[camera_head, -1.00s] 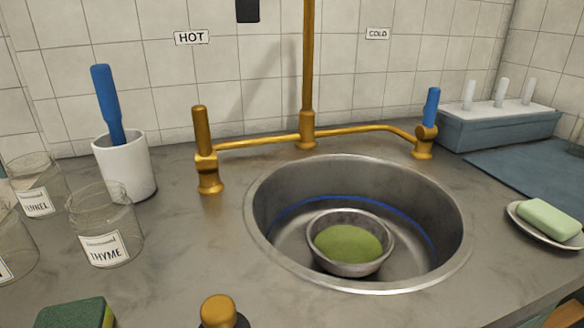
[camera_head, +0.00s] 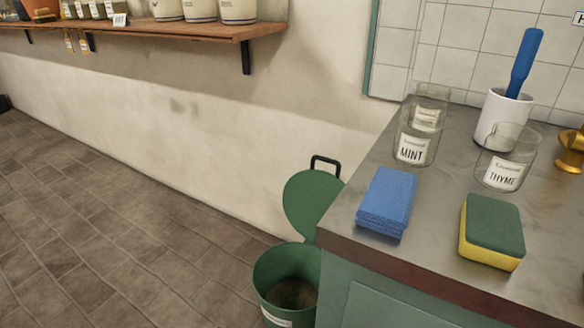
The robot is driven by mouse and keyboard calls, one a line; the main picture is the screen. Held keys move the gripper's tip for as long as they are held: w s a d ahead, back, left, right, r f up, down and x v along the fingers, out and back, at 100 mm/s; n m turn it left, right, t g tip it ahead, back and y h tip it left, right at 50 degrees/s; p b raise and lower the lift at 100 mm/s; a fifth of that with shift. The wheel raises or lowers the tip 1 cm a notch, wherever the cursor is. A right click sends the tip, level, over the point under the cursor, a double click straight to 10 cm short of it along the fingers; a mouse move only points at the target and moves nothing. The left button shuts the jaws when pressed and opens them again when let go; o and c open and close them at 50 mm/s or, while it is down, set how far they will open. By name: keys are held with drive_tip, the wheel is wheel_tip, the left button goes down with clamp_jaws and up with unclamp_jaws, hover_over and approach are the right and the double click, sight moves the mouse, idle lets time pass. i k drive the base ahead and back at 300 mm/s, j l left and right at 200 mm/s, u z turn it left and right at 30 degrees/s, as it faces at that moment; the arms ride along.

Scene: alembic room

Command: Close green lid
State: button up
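A green lid (camera_head: 309,207) with a black handle (camera_head: 325,162) stands raised and open at the back of a round green bin (camera_head: 272,272). The bin stands on the floor at the left end of the counter, and its inside shows from above. The counter hides part of the lid's right edge and of the bin's right side. A white label shows low on the bin's front, cut by the picture's bottom edge. My gripper is not in view.
The counter (camera_head: 400,235) on the right bears a blue cloth (camera_head: 387,200), a green and yellow sponge (camera_head: 492,232), a mint jar (camera_head: 416,135), a thyme jar (camera_head: 504,160) and a white cup (camera_head: 500,118). A shelf (camera_head: 150,34) hangs on the wall. The tiled floor (camera_head: 130,250) left of the bin is clear.

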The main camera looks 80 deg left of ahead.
sight(308, 195)
drive_tip(key=u, duration=2.5)
drive_tip(key=j+z, duration=0.3)
drive_tip(key=j, duration=0.4)
drive_tip(key=j+z, duration=0.3)
drive_tip(key=j, duration=0.45)
drive_tip(key=i+j+z, duration=0.8)
drive_tip(key=j, duration=0.25)
drive_tip(key=i+j+z, duration=0.1)
drive_tip(key=i+j, duration=0.05)
drive_tip(key=i, duration=0.1)
